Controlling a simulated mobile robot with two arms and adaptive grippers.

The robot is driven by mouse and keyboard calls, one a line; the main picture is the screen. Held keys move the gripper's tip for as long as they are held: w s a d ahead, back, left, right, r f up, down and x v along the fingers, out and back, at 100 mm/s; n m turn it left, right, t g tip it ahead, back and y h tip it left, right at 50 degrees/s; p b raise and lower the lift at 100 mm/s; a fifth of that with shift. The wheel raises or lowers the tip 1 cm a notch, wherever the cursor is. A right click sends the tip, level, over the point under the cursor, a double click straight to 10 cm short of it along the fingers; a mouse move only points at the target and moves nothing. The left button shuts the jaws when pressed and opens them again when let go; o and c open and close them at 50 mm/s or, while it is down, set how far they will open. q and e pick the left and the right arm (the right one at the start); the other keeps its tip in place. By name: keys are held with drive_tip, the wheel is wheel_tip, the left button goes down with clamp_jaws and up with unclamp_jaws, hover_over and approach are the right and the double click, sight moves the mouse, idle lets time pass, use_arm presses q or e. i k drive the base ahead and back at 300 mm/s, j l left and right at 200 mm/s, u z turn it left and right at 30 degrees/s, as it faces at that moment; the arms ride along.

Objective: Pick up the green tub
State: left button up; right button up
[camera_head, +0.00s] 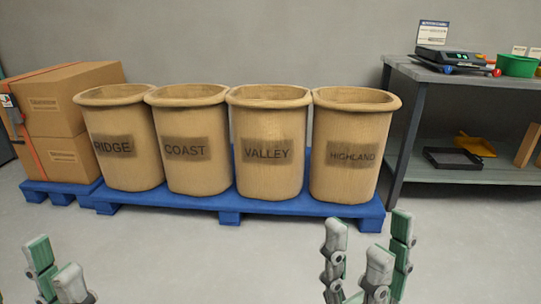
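The green tub (517,65) stands on the top of the grey workbench (470,80) at the far right, near the picture's right edge. My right gripper (369,240) is at the bottom, right of centre, with its fingers pointing up and spread apart. It is open and empty, well apart from the tub. My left gripper (54,262) is at the bottom left. Its visible fingers are apart with nothing between them, far from the tub. The lower parts of both grippers are cut off by the picture's edge.
A scale (450,57) with a dark display stands left of the tub, with small red and blue items beside it. The lower shelf holds a black tray (452,159) and a yellow scoop (475,145). Several tan bins and cardboard boxes (75,105) stand on blue pallets (230,204). Grey floor is clear in front.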

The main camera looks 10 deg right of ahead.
sight(512, 65)
drive_tip(key=z, duration=1.7)
